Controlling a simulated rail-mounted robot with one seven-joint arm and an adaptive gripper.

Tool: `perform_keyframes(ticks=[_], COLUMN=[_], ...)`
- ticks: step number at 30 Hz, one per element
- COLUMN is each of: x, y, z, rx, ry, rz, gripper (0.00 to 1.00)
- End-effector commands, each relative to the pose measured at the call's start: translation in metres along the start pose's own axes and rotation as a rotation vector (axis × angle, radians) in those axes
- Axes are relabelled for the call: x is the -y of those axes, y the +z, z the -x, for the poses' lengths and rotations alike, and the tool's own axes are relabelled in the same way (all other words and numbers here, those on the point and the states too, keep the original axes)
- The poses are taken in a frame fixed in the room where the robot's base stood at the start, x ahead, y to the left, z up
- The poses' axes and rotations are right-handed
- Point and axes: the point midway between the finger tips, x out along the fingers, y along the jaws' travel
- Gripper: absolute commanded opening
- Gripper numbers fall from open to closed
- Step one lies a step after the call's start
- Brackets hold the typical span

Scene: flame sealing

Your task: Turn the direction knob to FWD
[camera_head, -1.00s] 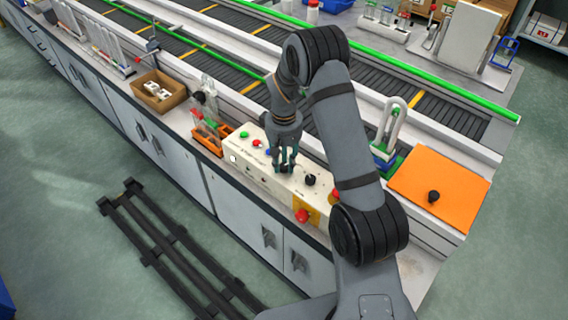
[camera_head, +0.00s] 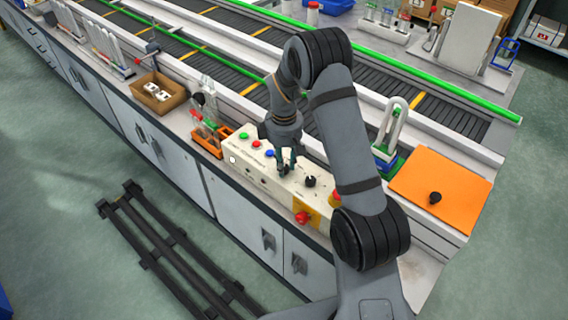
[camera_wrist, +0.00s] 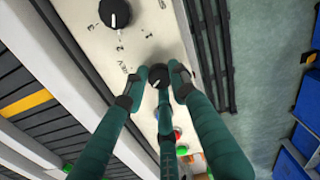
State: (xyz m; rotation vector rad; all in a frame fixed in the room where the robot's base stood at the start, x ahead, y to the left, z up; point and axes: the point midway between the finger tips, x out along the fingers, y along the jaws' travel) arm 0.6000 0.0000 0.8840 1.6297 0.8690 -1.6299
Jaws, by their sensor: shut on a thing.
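The direction knob (camera_wrist: 158,74) is a small black knob on the cream control panel (camera_head: 262,176). In the wrist view it sits between the fingertips of my gripper (camera_wrist: 160,80), which is shut on it. The white pointer mark on the knob is too small to read clearly. A label that looks like "REV" is printed beside it; no FWD label can be read. In the head view my gripper (camera_head: 285,166) points down onto the panel and hides the knob.
A second black knob (camera_head: 310,181) with a white mark sits to the right on the panel; it also shows in the wrist view (camera_wrist: 115,13). A red emergency button (camera_head: 303,216) is at the front right. Coloured buttons (camera_head: 243,135) lie to the left. An orange board (camera_head: 440,188) is further right.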

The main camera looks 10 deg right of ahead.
Motion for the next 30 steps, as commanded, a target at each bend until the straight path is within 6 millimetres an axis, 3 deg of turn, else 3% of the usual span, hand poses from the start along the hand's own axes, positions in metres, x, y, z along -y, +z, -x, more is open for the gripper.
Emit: perform_keyframes(ticks=[17, 18, 27, 30], x=[0.0002, 0.0003, 0.0001, 0.0001], y=[0.0002, 0.0002, 0.0001, 0.0], z=[-0.0001, -0.0001, -0.0001, -0.0001], rx=[0.001, 0.001, 0.0, 0.0], ry=[0.0, 0.0, 0.0, 0.0], rz=[0.039, 0.039, 0.038, 0.037], gripper=[0.0, 0.26, 0.44, 0.45])
